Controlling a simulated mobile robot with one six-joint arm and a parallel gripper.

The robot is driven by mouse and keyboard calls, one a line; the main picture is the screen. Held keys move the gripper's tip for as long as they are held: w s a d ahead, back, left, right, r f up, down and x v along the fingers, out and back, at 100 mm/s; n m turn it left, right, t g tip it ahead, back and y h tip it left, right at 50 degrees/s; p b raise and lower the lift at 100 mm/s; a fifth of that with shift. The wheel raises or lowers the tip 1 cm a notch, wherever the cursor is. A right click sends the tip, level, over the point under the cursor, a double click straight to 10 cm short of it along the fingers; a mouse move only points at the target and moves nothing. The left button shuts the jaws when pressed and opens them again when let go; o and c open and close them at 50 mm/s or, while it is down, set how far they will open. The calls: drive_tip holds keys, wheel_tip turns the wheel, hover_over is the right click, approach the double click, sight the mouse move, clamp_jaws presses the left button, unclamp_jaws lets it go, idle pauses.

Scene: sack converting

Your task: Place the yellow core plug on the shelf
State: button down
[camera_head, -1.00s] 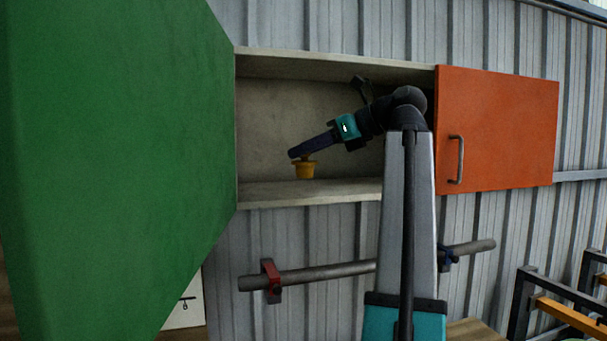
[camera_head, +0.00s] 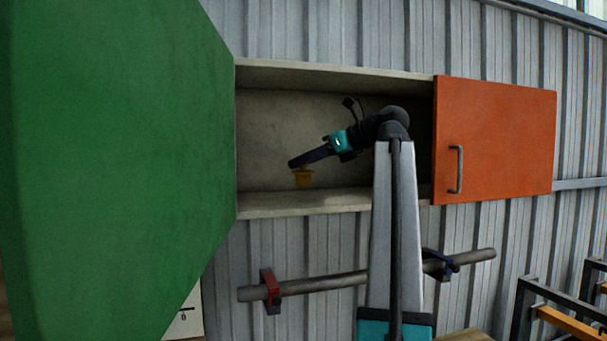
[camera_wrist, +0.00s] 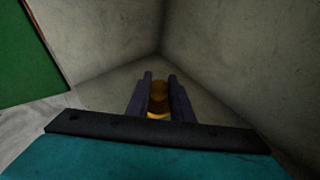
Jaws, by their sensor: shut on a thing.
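The yellow core plug (camera_head: 303,179) hangs below the fingertips of my gripper (camera_head: 293,164), inside the open cabinet. In the wrist view the plug (camera_wrist: 158,98) sits between the two dark fingers of my gripper (camera_wrist: 160,78), which are shut on it. The shelf (camera_head: 305,203) is the pale cabinet floor below the plug. The plug's underside appears slightly above the shelf's back edge in the picture; I cannot tell the exact gap.
A green door (camera_head: 110,150) stands open at the left and fills much of the head view. An orange door (camera_head: 495,140) with a handle is at the right. A grey pipe (camera_head: 320,284) runs along the wall below. The shelf around the plug looks clear.

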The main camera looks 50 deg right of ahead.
sight(303, 175)
drive_tip(key=shift+w+d, duration=0.3)
drive_tip(key=shift+w+d+f+p, duration=0.15)
drive_tip(key=shift+p, duration=0.15)
drive_tip(key=shift+f+p, duration=0.65)
drive_tip(key=shift+f, duration=1.05)
drive_tip(key=shift+f, duration=0.1)
drive_tip(key=c, duration=1.6)
unclamp_jaws()
drive_tip(key=shift+o, duration=0.2)
